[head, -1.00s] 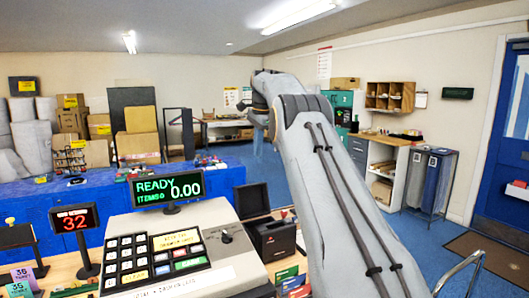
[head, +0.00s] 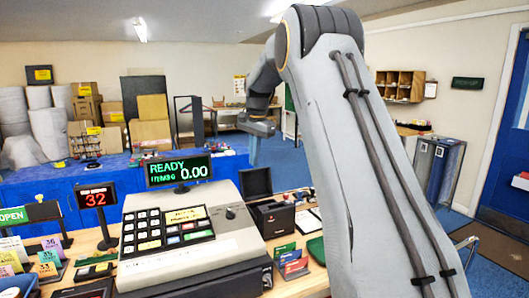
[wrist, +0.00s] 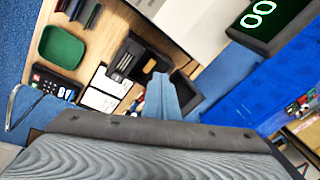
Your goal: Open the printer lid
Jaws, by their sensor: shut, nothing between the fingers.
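The printer appears to be the black box (head: 272,218) on the counter, right of the cash register; it also shows in the wrist view (wrist: 122,62). A dark flat panel (head: 256,182) stands upright at its back left; I cannot tell whether it is the printer's lid or a separate piece. My gripper (head: 254,150) hangs above and behind the printer in the head view, apart from it.
The cash register (head: 185,232) with its lit display (head: 178,171) stands left of the printer. A green tray (wrist: 62,47) and a black card terminal (wrist: 54,83) lie on the counter. Blue floor is open behind.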

